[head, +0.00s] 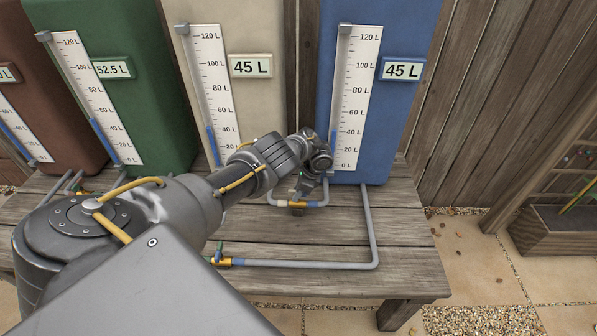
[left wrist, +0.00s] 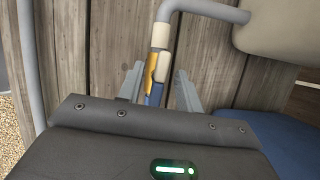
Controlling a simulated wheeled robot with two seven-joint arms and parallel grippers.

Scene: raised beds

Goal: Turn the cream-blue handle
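The cream-blue handle (left wrist: 165,66) shows in the left wrist view as a small cream piece beside a brass-yellow valve body (left wrist: 151,68), with blue just below it. The valve sits in a grey pipe (left wrist: 205,8) with a cream band. My left gripper (left wrist: 158,90) is open, one finger on each side of the valve; I cannot tell whether either touches it. In the head view the left gripper (head: 308,188) is at the low pipe (head: 319,203) between the cream tank (head: 265,100) and the blue tank (head: 385,130); the handle is mostly hidden there. My right gripper is out of view.
The cream and blue tanks both have 45 L plates. A green tank (head: 150,120) and a brown tank (head: 65,120) stand to the left. A front pipe (head: 300,264) with a green-handled valve (head: 218,258) runs over the wooden bench (head: 420,265). Open paving lies right.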

